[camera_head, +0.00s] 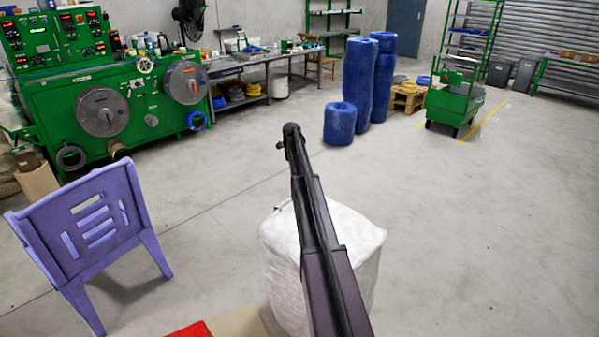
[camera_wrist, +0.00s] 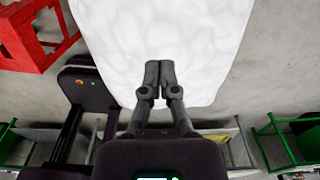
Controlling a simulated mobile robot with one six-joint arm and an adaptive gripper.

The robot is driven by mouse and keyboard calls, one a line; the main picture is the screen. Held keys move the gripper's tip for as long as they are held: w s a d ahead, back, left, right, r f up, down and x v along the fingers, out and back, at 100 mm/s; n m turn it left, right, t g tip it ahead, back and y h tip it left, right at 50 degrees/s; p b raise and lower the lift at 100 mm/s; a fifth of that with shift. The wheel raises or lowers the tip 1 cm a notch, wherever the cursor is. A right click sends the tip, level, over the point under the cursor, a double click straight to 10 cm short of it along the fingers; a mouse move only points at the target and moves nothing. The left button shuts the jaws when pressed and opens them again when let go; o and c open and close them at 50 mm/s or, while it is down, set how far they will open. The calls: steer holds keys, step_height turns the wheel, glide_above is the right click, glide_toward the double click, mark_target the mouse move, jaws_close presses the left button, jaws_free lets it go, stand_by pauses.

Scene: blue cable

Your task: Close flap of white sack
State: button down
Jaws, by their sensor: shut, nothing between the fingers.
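The white sack (camera_head: 370,262) stands on the floor at the lower middle of the head view, partly hidden behind my dark arm. In the wrist view the white sack (camera_wrist: 205,40) fills the upper middle as a pale, softly creased surface. No separate flap edge can be made out in either view. My gripper (camera_wrist: 160,68) is shut and empty, its fingertips together and seen against the white surface. I cannot tell whether the tips touch the sack.
A purple chair (camera_head: 85,235) stands left of the sack. A red crate (camera_wrist: 38,35) shows in the wrist view's upper left. Blue rolls (camera_head: 357,85), a green machine (camera_head: 110,105) and a green cart (camera_head: 455,98) stand farther back. The floor (camera_head: 480,220) at right is clear.

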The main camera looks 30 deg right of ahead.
steer(key=b, duration=1.3)
glide_above(288, 205)
steer(key=f, duration=1.4)
steer(key=shift+w, duration=0.2)
steer(key=shift+w+f+b, duration=0.25)
steer(key=shift+f+b, duration=0.9)
steer(key=shift+b, duration=0.05)
steer(key=shift+r, duration=0.1)
steer(key=w+a+r+p, duration=0.2)
steer(key=w+r+p, duration=0.7)
steer(key=shift+r, duration=0.15)
